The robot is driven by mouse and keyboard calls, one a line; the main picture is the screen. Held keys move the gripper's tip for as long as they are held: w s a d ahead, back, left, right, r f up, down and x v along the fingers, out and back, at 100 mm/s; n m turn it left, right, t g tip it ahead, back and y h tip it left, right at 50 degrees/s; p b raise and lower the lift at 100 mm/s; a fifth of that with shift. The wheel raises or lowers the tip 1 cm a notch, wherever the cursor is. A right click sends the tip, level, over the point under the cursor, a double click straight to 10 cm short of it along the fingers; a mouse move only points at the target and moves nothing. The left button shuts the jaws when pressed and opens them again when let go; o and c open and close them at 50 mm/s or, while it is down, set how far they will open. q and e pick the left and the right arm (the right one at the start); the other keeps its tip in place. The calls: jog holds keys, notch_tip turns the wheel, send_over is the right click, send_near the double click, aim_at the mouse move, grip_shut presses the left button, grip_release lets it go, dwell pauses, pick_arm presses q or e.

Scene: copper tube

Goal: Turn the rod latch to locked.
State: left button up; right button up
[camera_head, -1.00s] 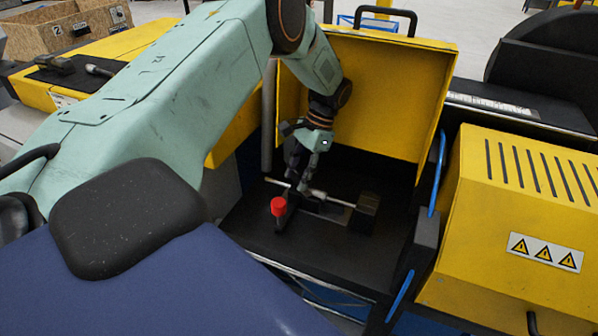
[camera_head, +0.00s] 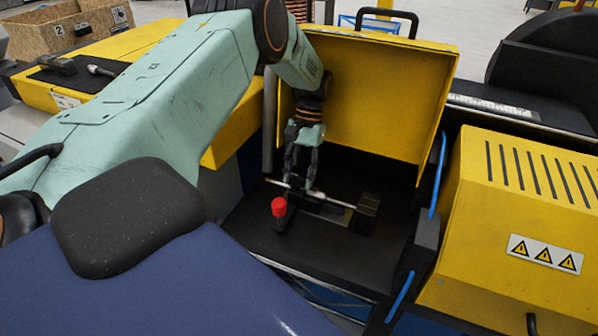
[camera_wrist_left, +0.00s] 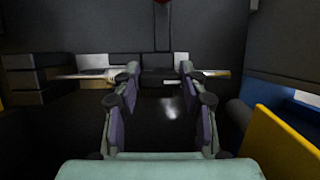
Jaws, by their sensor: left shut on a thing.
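The rod latch is a thin metal rod (camera_head: 341,204) on a dark base, with a red-tipped handle (camera_head: 279,207) standing at its front left. A dark block (camera_head: 364,214) stands at the rod's right end. My left gripper (camera_head: 299,189) reaches down from above and behind, with its fingers at the rod's left part. In the left wrist view my left gripper (camera_wrist_left: 159,72) has its fingers well apart on either side of the latch's dark middle part (camera_wrist_left: 157,62), shut on it. The rod (camera_wrist_left: 215,73) extends outward beyond both fingers. My right gripper is out of view.
A raised yellow lid (camera_head: 370,90) stands behind the latch, over a dark bed (camera_head: 300,240). A yellow slotted housing (camera_head: 520,215) closes off the right side. My left arm crosses the left of the head view.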

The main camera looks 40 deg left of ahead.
pick_arm(q)
jog(key=shift+w+a+r, duration=0.15)
jog(key=shift+w+r, duration=0.1)
jog(key=shift+w, duration=0.05)
jog(key=o, duration=1.1)
jog(key=shift+f, duration=0.15)
jog(key=shift+o, duration=0.2)
jog(key=shift+s, duration=0.1)
jog(key=shift+s, duration=0.1)
